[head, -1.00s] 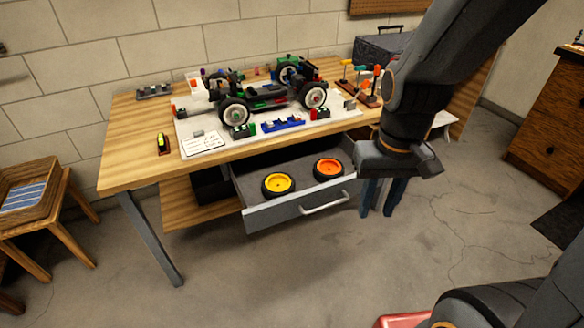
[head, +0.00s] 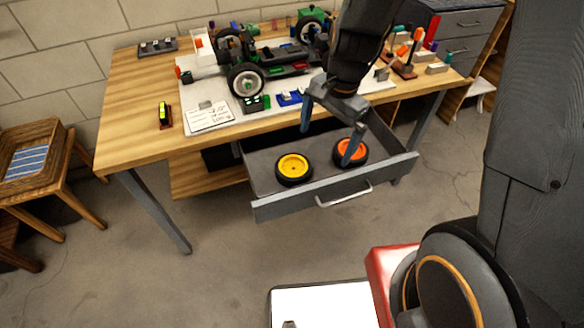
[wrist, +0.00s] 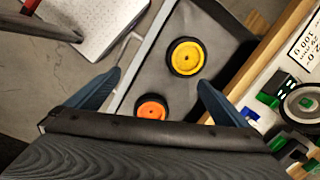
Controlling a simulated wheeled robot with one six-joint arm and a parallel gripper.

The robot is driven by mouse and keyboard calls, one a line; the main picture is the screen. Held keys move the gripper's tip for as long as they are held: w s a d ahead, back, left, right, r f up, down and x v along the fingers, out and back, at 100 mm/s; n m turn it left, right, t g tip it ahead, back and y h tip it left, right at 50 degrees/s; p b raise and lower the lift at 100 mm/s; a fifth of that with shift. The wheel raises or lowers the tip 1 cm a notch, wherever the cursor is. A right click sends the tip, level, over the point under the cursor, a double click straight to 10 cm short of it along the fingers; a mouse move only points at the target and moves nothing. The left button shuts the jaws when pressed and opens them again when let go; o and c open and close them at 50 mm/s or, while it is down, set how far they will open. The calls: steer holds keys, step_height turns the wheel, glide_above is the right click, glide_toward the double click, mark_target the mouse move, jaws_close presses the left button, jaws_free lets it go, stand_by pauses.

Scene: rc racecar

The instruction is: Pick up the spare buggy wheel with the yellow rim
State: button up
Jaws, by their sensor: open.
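The spare wheel with the yellow rim (head: 294,168) lies flat in the open drawer (head: 262,207), left of a wheel with an orange rim (head: 351,152). Both have black tyres. My gripper (head: 327,145) is open and empty above the drawer, with its blue fingers apart and one finger in front of the orange wheel. In the wrist view the yellow-rimmed wheel (wrist: 186,57) is beyond the fingertips, in full view. The orange wheel (wrist: 151,108) sits between the fingers (wrist: 160,84), partly hidden by the gripper body.
The workbench (head: 130,128) above the drawer holds a partly built buggy (head: 262,66) and a rack of screwdrivers (head: 405,55). The drawer handle (head: 344,195) sticks out in front. A wooden stool with a tray (head: 35,165) stands at left. The drawer floor around the wheels is bare.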

mark_target(293, 166)
steer(key=w+a+f+m, duration=0.1)
steer(key=a+f+m, duration=0.1)
steer(key=f+m, duration=0.1)
steer(key=w+a+f+m, duration=0.2)
steer(key=f, duration=0.1)
steer(key=w+a+f+m, duration=0.2)
steer(key=f+m, duration=0.1)
steer(key=shift+m+y+p, duration=0.3)
steer(key=f, duration=0.3)
steer(key=shift+w+a+f+m, duration=0.1)
steer(key=shift+w+a+m, duration=0.05)
steer(key=shift+a+m, duration=0.2)
steer(key=f, duration=0.5)
steer(key=shift+w+a, duration=0.1)
steer(key=shift+a, duration=0.25)
steer(key=c, duration=0.9)
